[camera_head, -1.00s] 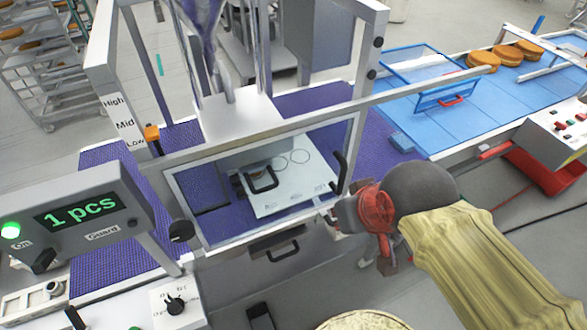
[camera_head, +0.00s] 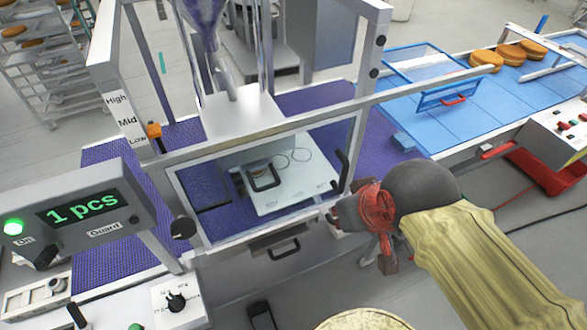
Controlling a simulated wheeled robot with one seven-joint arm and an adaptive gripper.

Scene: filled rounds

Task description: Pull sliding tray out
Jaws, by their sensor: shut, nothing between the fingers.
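A white tray (camera_head: 290,192) with round outlines on its top lies inside the framed machine, behind the clear front guard (camera_head: 215,238). Below the guard is a grey drawer-like front with another black handle (camera_head: 284,250); I cannot tell which of the two is the sliding tray. My gripper (camera_head: 333,217) is by the guard's lower right corner, below the guard's black handle (camera_head: 343,170). It is shut and empty; its fingertips are small and partly hidden.
A counter display reading "1 pcs" (camera_head: 85,207) and a knob panel (camera_head: 178,300) stand at the left. A blue conveyor (camera_head: 430,130) with several filled rounds (camera_head: 487,62) runs at the right. A round pale surface (camera_head: 362,320) is at the bottom.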

